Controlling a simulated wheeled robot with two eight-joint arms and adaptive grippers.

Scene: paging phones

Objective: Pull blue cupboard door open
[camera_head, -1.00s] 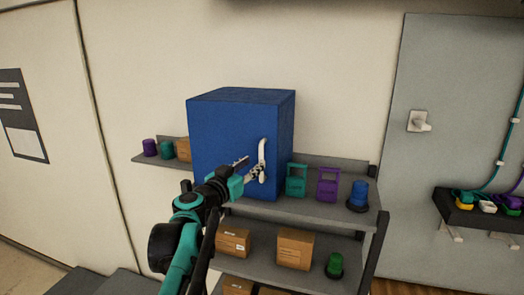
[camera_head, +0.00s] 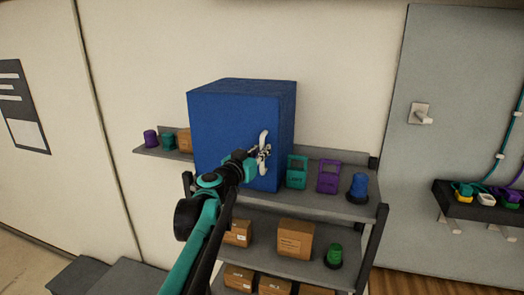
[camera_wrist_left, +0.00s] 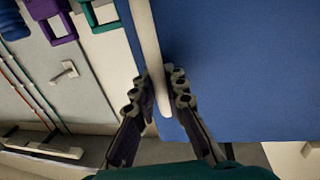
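The blue cupboard (camera_head: 232,135) stands on the shelf's top board, and its door looks shut. A white vertical handle (camera_head: 264,138) is on the door's right side. My left gripper (camera_head: 261,156) is at the handle's lower half. In the left wrist view, its two fingers (camera_wrist_left: 162,90) stand close on either side of the white handle (camera_wrist_left: 148,45), near its end, and look shut on it. The blue door (camera_wrist_left: 235,65) fills the upper right there. My right gripper is not in view.
A teal phone (camera_head: 297,173) and a purple phone (camera_head: 328,177) stand right of the cupboard, with a blue-topped device (camera_head: 358,187) beyond. Boxes (camera_head: 295,239) and a green device (camera_head: 334,255) are on the lower shelf. Small cups (camera_head: 151,138) stand left of the cupboard.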

